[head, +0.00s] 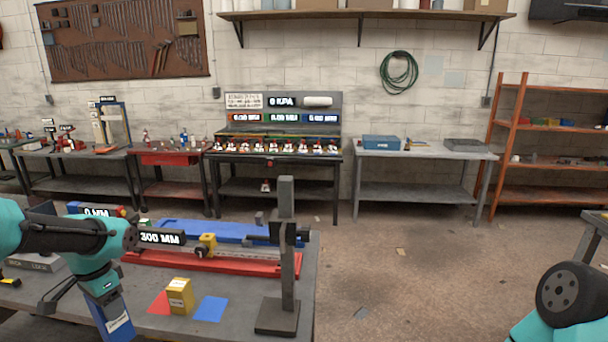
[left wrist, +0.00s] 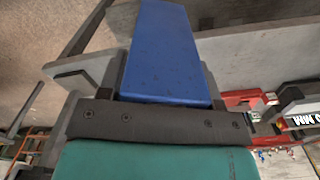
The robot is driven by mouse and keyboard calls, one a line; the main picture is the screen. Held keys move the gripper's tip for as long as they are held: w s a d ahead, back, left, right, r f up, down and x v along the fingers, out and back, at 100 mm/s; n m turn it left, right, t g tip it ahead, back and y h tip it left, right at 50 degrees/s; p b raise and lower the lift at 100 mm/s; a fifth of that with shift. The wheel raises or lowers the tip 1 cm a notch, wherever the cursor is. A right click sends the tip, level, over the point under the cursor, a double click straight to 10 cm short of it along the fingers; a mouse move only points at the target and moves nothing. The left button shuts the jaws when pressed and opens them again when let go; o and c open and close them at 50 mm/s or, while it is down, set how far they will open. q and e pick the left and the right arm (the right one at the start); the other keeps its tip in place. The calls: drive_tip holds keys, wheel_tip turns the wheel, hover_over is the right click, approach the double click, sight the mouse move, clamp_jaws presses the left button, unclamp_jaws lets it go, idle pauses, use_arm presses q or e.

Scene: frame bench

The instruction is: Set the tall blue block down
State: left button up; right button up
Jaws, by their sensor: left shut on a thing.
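The tall blue block (head: 113,325) is at the lower left of the head view, below my left gripper (head: 104,300). It is tilted a little, and its lower end is near or past the picture's bottom edge. I cannot tell whether it touches the bench. My left gripper is shut on it. In the left wrist view the blue block (left wrist: 165,50) sits between the fingers and reaches away from the palm. A flat blue square (head: 210,309) and a flat red patch (head: 160,303) lie on the grey bench top (head: 235,285). My right gripper is out of view.
A yellow box (head: 180,296) stands between the red and blue patches. A dark post on a square base (head: 277,316) stands at the bench's right end. A red rail (head: 270,264) and a blue one (head: 200,228) lie behind. Floor is open to the right.

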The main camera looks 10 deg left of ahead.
use_arm(q)
drive_tip(key=s+r+n, duration=0.3)
drive_tip(key=s+n, duration=0.4)
drive_tip(key=n, duration=0.4)
drive_tip(key=shift+s+d+r, duration=0.4)
drive_tip(key=shift+d, duration=0.05)
idle(0.7)
drive_tip(key=w+a+f+n, duration=0.1)
drive_tip(key=w+a+f, duration=0.2)
drive_tip(key=w, duration=0.6)
drive_tip(key=w+a+f+n, duration=0.1)
drive_tip(key=w+a+f, duration=0.2)
drive_tip(key=w+f, duration=0.3)
drive_tip(key=w, duration=0.2)
drive_tip(key=shift+w+f, duration=0.3)
drive_tip(key=shift+w, duration=0.1)
drive_tip(key=shift+a, duration=0.15)
drive_tip(key=w+a+f, duration=0.1)
drive_tip(key=w+a, duration=0.9)
drive_tip(key=a, duration=0.2)
drive_tip(key=shift+a+f, duration=0.15)
drive_tip(key=shift+f, duration=0.1)
